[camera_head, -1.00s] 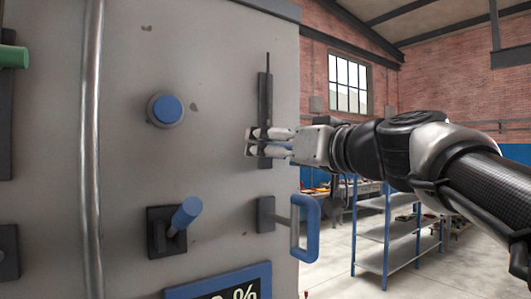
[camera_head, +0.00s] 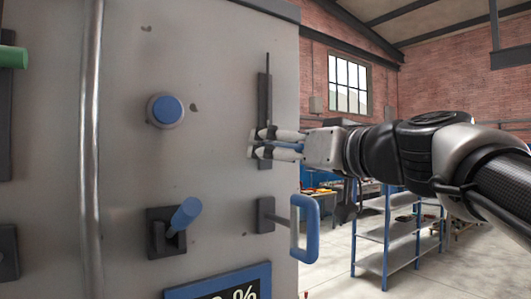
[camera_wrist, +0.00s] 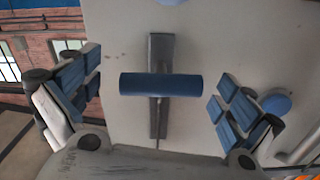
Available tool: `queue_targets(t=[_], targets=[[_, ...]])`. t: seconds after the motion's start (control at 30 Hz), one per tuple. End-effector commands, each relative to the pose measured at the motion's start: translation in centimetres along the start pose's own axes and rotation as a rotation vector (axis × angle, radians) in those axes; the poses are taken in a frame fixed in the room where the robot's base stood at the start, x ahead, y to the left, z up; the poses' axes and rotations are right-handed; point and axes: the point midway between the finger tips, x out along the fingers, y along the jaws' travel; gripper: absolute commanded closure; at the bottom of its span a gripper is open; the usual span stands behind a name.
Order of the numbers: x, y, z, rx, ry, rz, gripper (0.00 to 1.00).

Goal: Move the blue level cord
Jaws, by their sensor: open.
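A blue cylindrical grip (camera_wrist: 160,85) lies crosswise on a dark vertical track (camera_wrist: 162,52) on the grey panel in the wrist view. I take it to be the blue level cord's grip. A thin dark rod or cord (camera_head: 268,72) runs along the track in the head view. My gripper (camera_head: 252,142) is at the track there, its fingers hiding the grip at least partly. In the wrist view my gripper (camera_wrist: 152,98) is open, with blue-padded fingers on either side of the grip and clear gaps between. It holds nothing.
The panel also carries a round blue button (camera_head: 167,110), a blue-tipped lever (camera_head: 184,216), a blue U-shaped handle (camera_head: 306,228) below the track, and a green grip (camera_head: 12,57). A vertical metal pipe (camera_head: 91,150) runs left of the button. Shelving (camera_head: 388,235) stands behind to the right.

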Motion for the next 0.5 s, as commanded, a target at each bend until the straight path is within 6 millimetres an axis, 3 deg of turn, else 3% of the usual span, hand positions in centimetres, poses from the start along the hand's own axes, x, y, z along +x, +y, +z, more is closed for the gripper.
queue_targets(t=[0.2, 0.5], targets=[[-3.8, 0.1, -0.1, -0.001, 0.002, 0.005, 0.01], [-5.3, 0.0, 0.0, -0.001, 0.0, 0.0, 0.01]])
